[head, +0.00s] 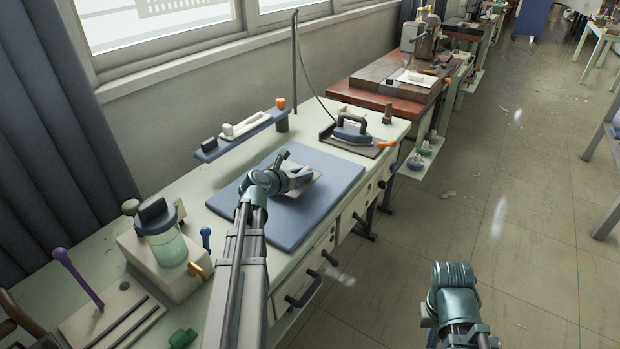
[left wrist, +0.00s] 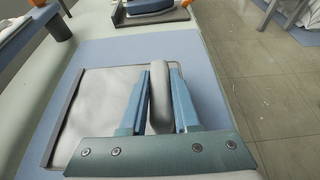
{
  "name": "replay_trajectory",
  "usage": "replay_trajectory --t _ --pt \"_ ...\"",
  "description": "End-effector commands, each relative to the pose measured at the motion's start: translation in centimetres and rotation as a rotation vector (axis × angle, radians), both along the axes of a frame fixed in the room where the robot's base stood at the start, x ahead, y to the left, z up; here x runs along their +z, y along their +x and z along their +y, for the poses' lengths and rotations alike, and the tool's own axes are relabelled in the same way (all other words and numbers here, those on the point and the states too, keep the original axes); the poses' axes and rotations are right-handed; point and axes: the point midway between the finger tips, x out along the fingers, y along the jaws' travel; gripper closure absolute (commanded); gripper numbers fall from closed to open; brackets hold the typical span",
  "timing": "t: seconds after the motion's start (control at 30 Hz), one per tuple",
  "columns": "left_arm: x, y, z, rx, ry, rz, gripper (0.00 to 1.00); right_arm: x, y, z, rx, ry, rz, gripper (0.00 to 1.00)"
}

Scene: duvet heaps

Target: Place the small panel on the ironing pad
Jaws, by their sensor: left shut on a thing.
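The blue ironing pad (head: 323,203) lies flat on the pale bench and also shows in the left wrist view (left wrist: 115,52). The small panel, a pale flat sheet (head: 305,190), is over the pad beneath my left gripper (head: 299,178). In the left wrist view the panel (left wrist: 100,105) has a dark strip on its left edge. My left gripper's blue fingers (left wrist: 160,98) are shut on a rounded grey part at the panel. Whether the panel fully touches the pad is unclear. My right arm is low at the right; its fingers are not visible.
An iron (head: 350,130) stands on a dark rest behind the pad. A blue ledge with a white piece (head: 245,125) is at the back left. A jar (head: 165,240) on a beige block stands at the front left. The floor at the right is open.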

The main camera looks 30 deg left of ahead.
Motion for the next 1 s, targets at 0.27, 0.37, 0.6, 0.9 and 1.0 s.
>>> replay_trajectory --t 0.27,0.37,0.6,0.9,1.0 --pt "-0.2 1.7 0.9 0.006 -0.001 0.0 1.0 -0.2 0.0 0.0 0.0 0.0 0.0 1.0" --pt "-0.7 1.6 0.9 0.007 0.0 0.0 1.0 -0.7 0.0 0.0 0.0 0.0 0.0 1.0" --pt "-3.4 1.6 0.7 0.012 0.0 0.0 1.0 -3.4 0.0 0.0 0.0 0.0 0.0 1.0" --pt "-3.7 1.7 0.7 0.015 0.0 0.0 1.0 -3.7 0.0 0.0 0.0 0.0 0.0 1.0" --pt "-3.9 1.7 0.7 0.015 0.0 0.0 1.0 -3.8 0.0 0.0 0.0 0.0 0.0 1.0"
